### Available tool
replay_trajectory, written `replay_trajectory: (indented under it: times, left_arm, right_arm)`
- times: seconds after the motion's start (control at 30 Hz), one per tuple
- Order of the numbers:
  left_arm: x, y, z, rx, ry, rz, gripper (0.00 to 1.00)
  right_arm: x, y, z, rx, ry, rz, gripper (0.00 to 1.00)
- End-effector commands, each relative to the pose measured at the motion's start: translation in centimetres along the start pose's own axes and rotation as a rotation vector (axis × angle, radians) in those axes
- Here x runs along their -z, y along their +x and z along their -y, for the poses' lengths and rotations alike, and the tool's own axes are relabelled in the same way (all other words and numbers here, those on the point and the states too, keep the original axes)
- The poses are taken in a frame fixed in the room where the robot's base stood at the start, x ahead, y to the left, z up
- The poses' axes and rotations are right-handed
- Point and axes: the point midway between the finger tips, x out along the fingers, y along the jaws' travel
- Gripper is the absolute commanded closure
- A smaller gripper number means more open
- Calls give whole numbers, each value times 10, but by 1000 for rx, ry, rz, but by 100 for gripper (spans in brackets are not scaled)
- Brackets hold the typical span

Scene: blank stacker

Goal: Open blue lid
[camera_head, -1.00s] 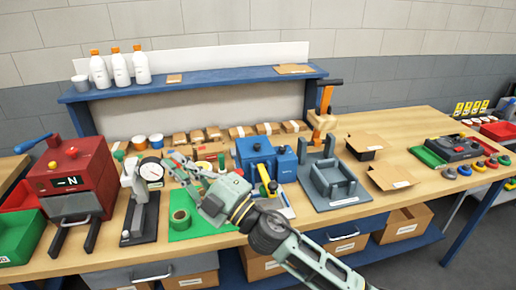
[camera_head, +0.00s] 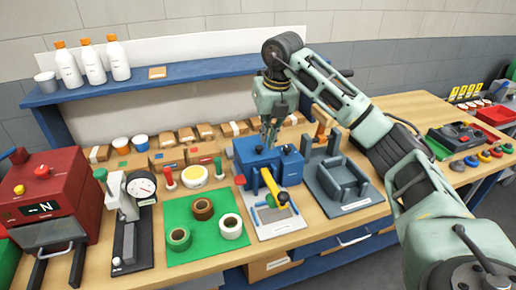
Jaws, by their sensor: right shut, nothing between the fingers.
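The blue machine (camera_head: 262,164), with its blue lid (camera_head: 252,150) on top, stands on the bench in the middle of the view. The lid looks closed. A lever with a yellow and black handle (camera_head: 271,186) slopes down at its front. My right gripper (camera_head: 268,146) comes down from above, its fingers shut and empty. The fingertips are at or just over the lid's top; I cannot tell whether they touch it. They hide part of the lid. My left gripper is not in view.
A green mat (camera_head: 203,250) with tape rolls lies left of the machine. A grey fixture (camera_head: 343,182) stands close on its right. A dial gauge stand (camera_head: 130,215) and a red machine (camera_head: 55,190) are further left. A blue shelf (camera_head: 150,86) runs behind.

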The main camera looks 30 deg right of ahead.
Motion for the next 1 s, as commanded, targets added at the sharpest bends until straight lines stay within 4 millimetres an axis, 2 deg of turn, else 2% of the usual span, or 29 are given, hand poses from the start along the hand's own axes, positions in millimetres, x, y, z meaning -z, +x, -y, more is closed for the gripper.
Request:
replay_trajectory:
  times: [0.23,0.53,0.7,1.0]
  left_arm:
    - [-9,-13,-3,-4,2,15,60]
    - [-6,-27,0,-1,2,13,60]
    - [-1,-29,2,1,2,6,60]
    - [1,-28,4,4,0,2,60]
  right_arm:
    - [1,36,1,6,3,-8,100]
    - [1,84,0,2,0,-5,100]
    - [1,95,1,3,1,-2,100]
    - [1,97,1,2,0,-2,100]
